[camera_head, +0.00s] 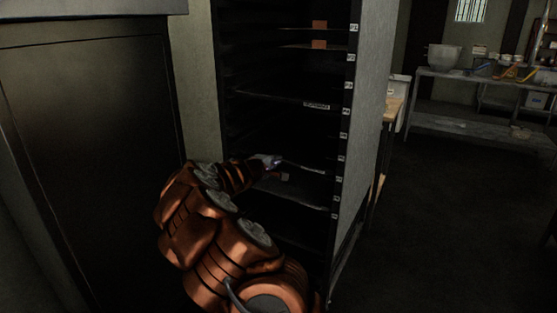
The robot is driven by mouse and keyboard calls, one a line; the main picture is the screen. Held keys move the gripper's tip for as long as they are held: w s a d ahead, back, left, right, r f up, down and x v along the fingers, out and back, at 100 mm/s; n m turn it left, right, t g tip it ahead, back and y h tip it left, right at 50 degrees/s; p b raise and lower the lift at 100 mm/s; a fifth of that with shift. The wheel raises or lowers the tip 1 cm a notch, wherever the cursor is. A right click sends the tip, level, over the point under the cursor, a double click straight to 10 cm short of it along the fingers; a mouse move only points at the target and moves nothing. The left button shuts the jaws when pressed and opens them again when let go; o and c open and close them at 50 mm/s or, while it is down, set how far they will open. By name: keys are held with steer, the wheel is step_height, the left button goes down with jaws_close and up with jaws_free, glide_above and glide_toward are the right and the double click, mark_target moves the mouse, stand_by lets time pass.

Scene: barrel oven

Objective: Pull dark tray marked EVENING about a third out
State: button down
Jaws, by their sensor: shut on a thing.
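My copper-coloured arm reaches into a tall dark rack (346,120). My gripper (274,161) is shut at the front edge of a dark tray (305,168) in the lower part of the rack. I can read no EVENING mark on this tray; my gripper and the shadow cover its left part. Another dark tray (300,190) lies just below it. A higher dark tray (275,95) carries a pale label (316,105) on its front edge, too small to read. I cannot tell how far the held tray stands out.
Small white tags run down the rack's right post. Higher shelves hold orange-brown items (319,44). A dark cabinet (90,150) stands close on the left. A metal table (450,122) with a bowl (446,57) stands at the back right. The floor (440,220) on the right is clear.

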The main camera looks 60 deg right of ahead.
steer(key=shift+f, duration=0.5)
steer(key=a+b, duration=0.4)
steer(key=a, duration=1.7)
steer(key=shift+s+a+r, duration=0.25)
steer(key=shift+s, duration=0.15)
steer(key=c, duration=1.3)
jaws_free()
steer(key=a, duration=0.4)
steer(key=a+b, duration=0.1)
steer(key=a, duration=0.3)
steer(key=shift+s, duration=0.2)
